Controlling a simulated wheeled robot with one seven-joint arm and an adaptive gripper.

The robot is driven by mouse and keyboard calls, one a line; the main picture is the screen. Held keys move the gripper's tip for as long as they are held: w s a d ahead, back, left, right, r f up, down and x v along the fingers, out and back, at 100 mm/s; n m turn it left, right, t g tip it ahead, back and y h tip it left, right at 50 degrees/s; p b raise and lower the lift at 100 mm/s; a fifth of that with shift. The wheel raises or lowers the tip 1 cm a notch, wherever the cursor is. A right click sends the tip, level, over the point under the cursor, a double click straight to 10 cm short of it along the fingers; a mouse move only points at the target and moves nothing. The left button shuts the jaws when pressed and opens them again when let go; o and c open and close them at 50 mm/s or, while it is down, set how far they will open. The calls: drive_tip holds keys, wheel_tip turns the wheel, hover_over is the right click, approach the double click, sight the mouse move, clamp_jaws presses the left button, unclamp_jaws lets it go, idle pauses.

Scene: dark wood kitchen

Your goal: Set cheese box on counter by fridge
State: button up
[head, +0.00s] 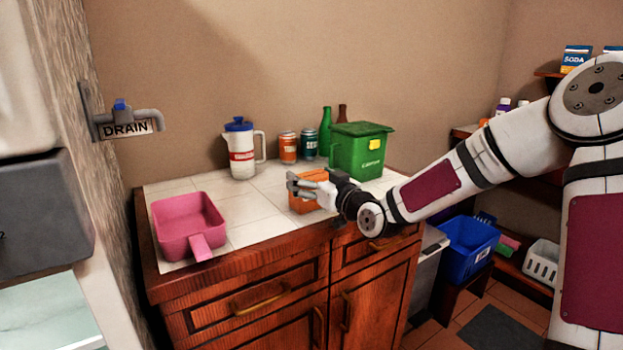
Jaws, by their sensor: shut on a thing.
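An orange box (303,205), likely the cheese box, is at the front middle of the white-tiled counter (255,207). My gripper (298,185) is shut on the box, reaching in from the right. The gripper hides part of the box's front. I cannot tell whether the box rests on the tiles or is held just above them. A grey and white appliance (40,190) stands at the left edge, possibly the fridge, only partly in view.
A pink pan (187,221) sits at the counter's left. A white jug with a blue lid (240,150), cans (288,147), bottles (325,132) and a green bin (361,150) stand behind. Bare tiles lie between pan and box. A blue crate (468,244) is at lower right.

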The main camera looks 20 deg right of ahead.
drive_tip(key=shift+f, duration=0.2)
drive_tip(key=o, duration=1.4)
drive_tip(key=shift+r, duration=0.15)
